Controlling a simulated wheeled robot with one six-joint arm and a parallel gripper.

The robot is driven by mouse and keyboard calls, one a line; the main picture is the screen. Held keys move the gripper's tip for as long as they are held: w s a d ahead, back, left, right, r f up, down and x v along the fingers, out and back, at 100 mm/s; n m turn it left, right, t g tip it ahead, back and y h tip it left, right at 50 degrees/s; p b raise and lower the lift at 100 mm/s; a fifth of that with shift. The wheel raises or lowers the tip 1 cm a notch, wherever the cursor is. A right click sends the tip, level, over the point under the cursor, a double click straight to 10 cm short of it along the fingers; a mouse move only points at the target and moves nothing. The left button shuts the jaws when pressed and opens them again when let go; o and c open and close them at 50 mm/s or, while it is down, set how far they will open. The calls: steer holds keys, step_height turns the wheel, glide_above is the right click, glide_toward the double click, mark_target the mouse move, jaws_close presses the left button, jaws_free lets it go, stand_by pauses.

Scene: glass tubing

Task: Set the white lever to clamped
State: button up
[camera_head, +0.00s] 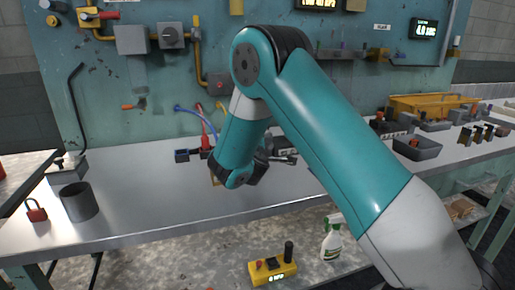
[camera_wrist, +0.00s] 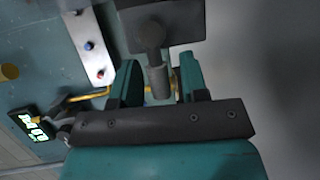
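In the wrist view the two teal fingers of my gripper (camera_wrist: 158,64) stand apart. A short grey rod (camera_wrist: 157,80) with a rounded joint hangs from a dark block (camera_wrist: 165,22) and lies between the fingers. Gaps show on both sides of the rod, so the fingers do not appear closed on it. It may be the lever, but it looks grey rather than white, and I cannot tell its setting. In the head view my arm hides most of my gripper (camera_head: 262,165), which is low over the bench near the back panel.
The grey bench (camera_head: 140,205) is clear at front left, apart from a dark cup (camera_head: 79,201) and a red padlock (camera_head: 36,211). Red and blue hoses (camera_head: 205,120) hang behind my arm. A grey tray (camera_head: 417,148) and a yellow bin (camera_head: 425,104) stand right.

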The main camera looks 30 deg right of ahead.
mark_target(270, 142)
jaws_close()
steer(key=shift+r, duration=0.15)
steer(key=m+p, duration=0.1)
steer(key=r+m+y+p, duration=0.1)
steer(key=shift+s+d+r+m+y, duration=0.1)
steer(key=shift+d+r+m+y, duration=0.1)
steer(key=shift+m+y, duration=0.1)
steer(key=m+y+p, duration=0.1)
steer(key=r+m+y+p, duration=0.1)
steer(key=d+m+p, duration=0.1)
steer(key=shift+s+r+m+y, duration=0.1)
steer(key=shift+r+m+y, duration=0.2)
steer(key=shift+y, duration=0.1)
steer(key=shift+s+d+r+m+y, duration=0.15)
steer(key=shift+d+m+y, duration=0.35)
steer(key=shift+m+y, duration=0.55)
steer(key=m+b, duration=0.1)
steer(key=d+m+y+b, duration=0.1)
steer(key=m+t+y+b, duration=0.1)
steer(key=b, duration=0.1)
steer(key=shift+s+d+r+m, duration=0.15)
steer(key=shift+s+d+m, duration=0.1)
steer(key=shift+m, duration=0.1)
steer(key=shift+y, duration=0.25)
